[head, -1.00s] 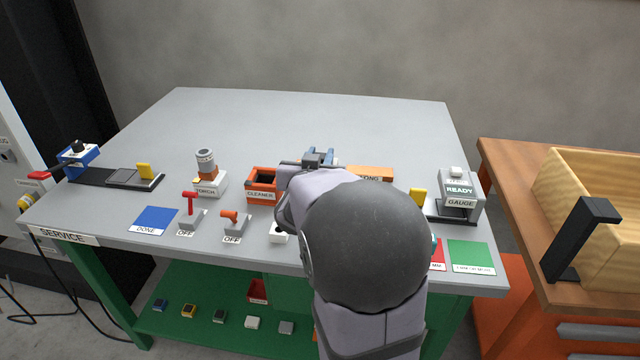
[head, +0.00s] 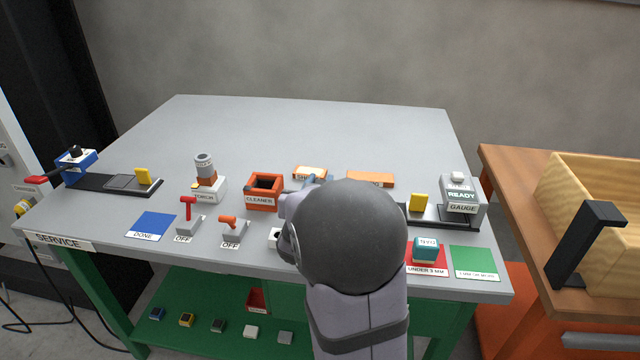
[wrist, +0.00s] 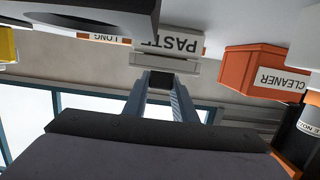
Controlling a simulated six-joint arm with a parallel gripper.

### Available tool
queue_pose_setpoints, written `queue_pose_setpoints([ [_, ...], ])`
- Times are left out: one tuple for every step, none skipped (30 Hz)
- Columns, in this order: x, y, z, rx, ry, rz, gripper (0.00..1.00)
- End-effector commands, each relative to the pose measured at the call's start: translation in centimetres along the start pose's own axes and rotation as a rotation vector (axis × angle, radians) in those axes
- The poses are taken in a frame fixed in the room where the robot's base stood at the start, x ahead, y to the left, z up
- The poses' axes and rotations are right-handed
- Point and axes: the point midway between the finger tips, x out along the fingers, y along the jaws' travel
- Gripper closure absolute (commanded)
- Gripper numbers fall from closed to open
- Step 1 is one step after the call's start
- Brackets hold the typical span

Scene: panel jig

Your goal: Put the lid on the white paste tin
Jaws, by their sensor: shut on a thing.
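My gripper (wrist: 160,82) shows in the wrist view with its two blue-grey fingers shut on a small dark piece, which looks like the knob of a pale, flat lid (wrist: 183,66). A white thing labelled PASTE (wrist: 180,44), which I take for the paste tin, is right beyond the lid and overlaps it in the picture. I cannot tell whether the two touch. In the head view my arm hides the tin, the lid and most of the gripper.
An orange CLEANER box (head: 263,192) stands left of my arm. Orange trays (head: 370,179) lie behind it. The gauge (head: 460,196) and a teal-topped block (head: 426,248) are to the right. A large dark thing (wrist: 90,12) is close in the wrist view. The table's back is clear.

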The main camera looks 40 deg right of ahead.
Motion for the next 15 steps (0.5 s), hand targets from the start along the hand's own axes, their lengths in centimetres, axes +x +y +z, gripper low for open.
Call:
queue_pose_setpoints([
  [0.0,0.0,-0.03,0.0,0.0,0.0,0.97],
  [0.01,0.0,0.0,0.0,0.0,0.0,0.97],
  [0.03,0.0,0.1,0.0,0.0,0.0,0.97],
  [0.05,0.0,0.2,0.0,0.0,0.0,0.97],
  [0.07,0.0,0.3,0.0,0.0,0.0,0.97],
  [0.07,0.01,0.34,0.0,0.0,0.0,0.73],
  [0.06,0.01,0.25,0.0,0.0,0.0,0.66],
  [0.05,0.01,0.24,0.0,0.0,0.0,0.59],
  [0.05,0.0,0.24,0.0,0.0,0.0,0.57],
  [0.05,0.0,0.24,0.0,0.0,0.0,0.57],
  [0.05,0.0,0.24,0.0,0.0,0.0,0.57],
  [0.05,0.0,0.24,0.0,0.0,0.0,0.57],
  [0.05,0.0,0.24,0.0,0.0,0.0,0.57],
  [0.05,0.0,0.24,0.0,0.0,0.0,0.57],
  [0.05,0.0,0.24,0.0,0.0,0.0,0.57],
])
